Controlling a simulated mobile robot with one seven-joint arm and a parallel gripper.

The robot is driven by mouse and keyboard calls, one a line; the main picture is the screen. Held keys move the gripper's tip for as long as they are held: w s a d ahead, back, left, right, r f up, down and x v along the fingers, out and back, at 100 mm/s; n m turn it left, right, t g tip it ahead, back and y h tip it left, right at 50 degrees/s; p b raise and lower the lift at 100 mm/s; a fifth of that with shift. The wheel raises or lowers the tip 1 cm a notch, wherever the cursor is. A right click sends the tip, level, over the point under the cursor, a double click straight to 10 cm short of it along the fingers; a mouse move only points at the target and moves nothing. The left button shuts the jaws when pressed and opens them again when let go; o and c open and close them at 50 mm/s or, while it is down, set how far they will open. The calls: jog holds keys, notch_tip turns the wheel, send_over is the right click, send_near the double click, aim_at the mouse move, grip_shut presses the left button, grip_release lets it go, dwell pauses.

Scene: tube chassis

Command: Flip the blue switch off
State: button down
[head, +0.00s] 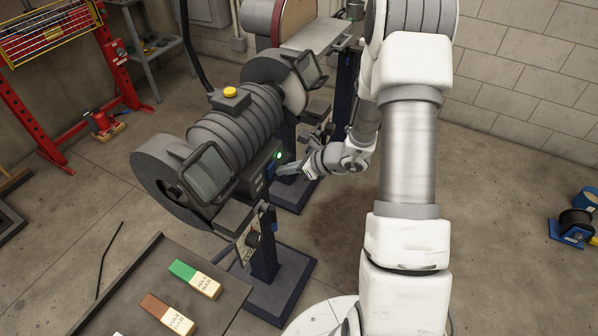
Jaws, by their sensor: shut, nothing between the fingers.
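The bench grinder (235,118) stands on a dark pedestal in the middle of the head view. A small blue switch (269,171) sits on its front control box, just below a lit green lamp (278,155). My gripper (282,173) reaches in from the right, with its shut, empty fingers pointing at the box. The fingertips are right beside the blue switch. I cannot tell whether they touch it, and they partly cover the area around it. The switch's exact position is too small to tell.
A yellow button (230,92) sits on top of the grinder. Two tilted eye shields (208,172) flank the control box. A dark tray (150,255) with wax bars is at the lower left. A second machine (300,30) stands behind.

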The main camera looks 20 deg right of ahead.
jog(key=shift+w+a, duration=0.3)
jog(key=shift+w+a+b, duration=0.3)
jog(key=shift+b, duration=0.15)
jog(key=shift+r, duration=0.3)
jog(key=shift+r+p, duration=0.65)
jog(key=shift+r, duration=0.05)
jog(key=shift+s+d, duration=0.1)
